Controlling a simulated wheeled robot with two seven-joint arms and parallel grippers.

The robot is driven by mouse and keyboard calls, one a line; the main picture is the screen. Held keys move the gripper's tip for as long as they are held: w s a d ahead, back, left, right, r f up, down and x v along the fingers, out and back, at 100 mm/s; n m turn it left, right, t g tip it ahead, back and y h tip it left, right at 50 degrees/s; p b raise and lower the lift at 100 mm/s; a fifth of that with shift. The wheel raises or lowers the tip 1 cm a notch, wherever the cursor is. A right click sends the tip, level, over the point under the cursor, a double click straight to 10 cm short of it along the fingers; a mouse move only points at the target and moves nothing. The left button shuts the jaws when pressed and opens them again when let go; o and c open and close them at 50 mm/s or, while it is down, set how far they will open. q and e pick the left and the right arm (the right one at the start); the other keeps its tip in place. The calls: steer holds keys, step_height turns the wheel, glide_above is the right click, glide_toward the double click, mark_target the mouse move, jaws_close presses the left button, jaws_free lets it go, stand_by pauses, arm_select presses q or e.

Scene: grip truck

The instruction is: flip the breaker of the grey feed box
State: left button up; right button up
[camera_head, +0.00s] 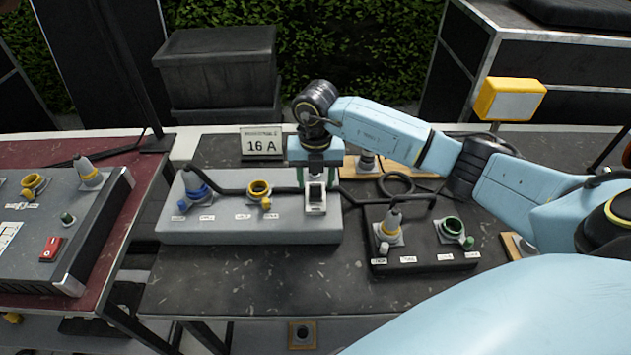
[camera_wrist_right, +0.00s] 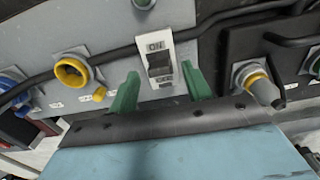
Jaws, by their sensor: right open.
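The grey feed box (camera_head: 250,226) lies on the dark table, with a blue socket (camera_head: 197,188) and a yellow-rimmed socket (camera_head: 260,190) on its top. Its breaker (camera_head: 316,208) is a white plate near the right end. In the right wrist view the breaker (camera_wrist_right: 158,62) shows a dark rocker between the marks ON and OFF; I cannot tell its position for sure. My right gripper (camera_head: 317,180) is open over the breaker. Its green fingers stand one on each side of the plate, and nothing is between them but the view of the breaker. My left gripper is not in view.
A black box (camera_head: 425,251) with a grey plug and a green socket stands to the right. A dark cable (camera_head: 345,198) runs between the boxes. A 16 A sign (camera_head: 262,143) stands behind. Another grey box with a red switch (camera_head: 51,248) is on the left table. The front tabletop is clear.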

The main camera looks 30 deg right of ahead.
steer(key=shift+f, duration=0.85)
steer(key=shift+c, duration=0.4)
steer(key=c, duration=0.9)
steer(key=shift+w+d+f+g+y+b, duration=0.15)
steer(key=shift+w+d+g+y+b, duration=0.1)
steer(key=shift+w+g+y+b, duration=0.5)
steer(key=shift+d+f+g+y+b, duration=0.1)
steer(key=shift+g+y+b, duration=0.1)
steer(key=shift+g+b, duration=0.25)
steer(key=shift+d+g+y+b, duration=0.1)
steer(key=shift+g+y+b, duration=0.1)
steer(key=shift+g, duration=0.4)
steer(key=o, duration=1)
